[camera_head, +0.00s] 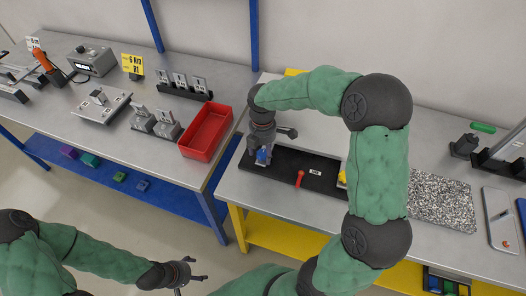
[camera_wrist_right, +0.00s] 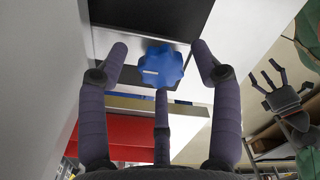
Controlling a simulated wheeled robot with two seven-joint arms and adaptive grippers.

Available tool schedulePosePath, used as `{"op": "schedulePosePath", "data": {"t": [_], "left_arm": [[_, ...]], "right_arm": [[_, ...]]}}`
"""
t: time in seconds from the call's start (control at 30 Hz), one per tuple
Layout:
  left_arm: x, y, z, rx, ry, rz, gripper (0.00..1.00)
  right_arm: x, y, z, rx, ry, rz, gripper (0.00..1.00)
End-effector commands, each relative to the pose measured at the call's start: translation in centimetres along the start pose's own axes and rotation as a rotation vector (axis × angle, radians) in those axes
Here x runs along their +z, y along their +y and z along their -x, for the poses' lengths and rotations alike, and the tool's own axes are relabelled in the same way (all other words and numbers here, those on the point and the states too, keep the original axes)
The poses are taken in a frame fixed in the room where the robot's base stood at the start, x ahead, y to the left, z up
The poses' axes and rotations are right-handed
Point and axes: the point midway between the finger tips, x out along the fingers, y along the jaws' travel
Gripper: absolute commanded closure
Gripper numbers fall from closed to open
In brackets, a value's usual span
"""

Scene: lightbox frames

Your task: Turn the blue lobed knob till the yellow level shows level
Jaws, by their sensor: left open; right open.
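The blue lobed knob (camera_wrist_right: 161,66) shows in the right wrist view between the spread fingers of my right gripper (camera_wrist_right: 160,64). No finger clearly touches it. In the head view the knob (camera_head: 262,157) is at the left end of a black base plate (camera_head: 285,171), just under my right gripper (camera_head: 264,148). A small yellow piece (camera_head: 342,175) beside my right arm may be part of the level; my arm hides most of it, and no bubble can be read. My left gripper (camera_head: 187,276) is open and empty in front of the benches, away from the knob.
A red handle (camera_head: 299,179) stands on the black plate. A speckled slab (camera_head: 442,202) lies on the right bench. A red bin (camera_head: 206,131) sits at the edge of the left bench. A gap separates the two benches.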

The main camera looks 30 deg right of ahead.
Motion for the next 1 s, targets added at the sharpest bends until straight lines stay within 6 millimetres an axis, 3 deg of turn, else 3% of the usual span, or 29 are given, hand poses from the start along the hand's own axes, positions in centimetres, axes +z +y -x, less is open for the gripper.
{"op": "schedulePosePath", "data": {"t": [0.23, 0.27, 0.43, 0.47, 1.0], "left_arm": [[-0.01, 0.00, 0.01, 0.000, 0.000, 0.000, 0.28], [-0.01, 0.00, 0.01, 0.000, 0.000, 0.000, 0.28], [-0.01, 0.00, 0.01, 0.000, 0.000, 0.000, 0.28], [-0.01, 0.00, 0.01, 0.000, 0.000, 0.000, 0.28], [0.01, 0.16, 0.45, 0.000, 0.000, 0.000, 0.28]], "right_arm": [[0.01, -0.01, -0.05, 0.000, 0.000, 0.000, 0.35], [0.01, -0.01, -0.05, 0.000, 0.000, 0.000, 0.41], [0.02, -0.01, -0.05, 0.000, 0.000, 0.000, 0.89], [0.02, -0.01, -0.05, -0.001, 0.000, 0.000, 0.91], [0.08, -0.06, 0.03, 0.001, -0.002, -0.088, 0.92]]}}
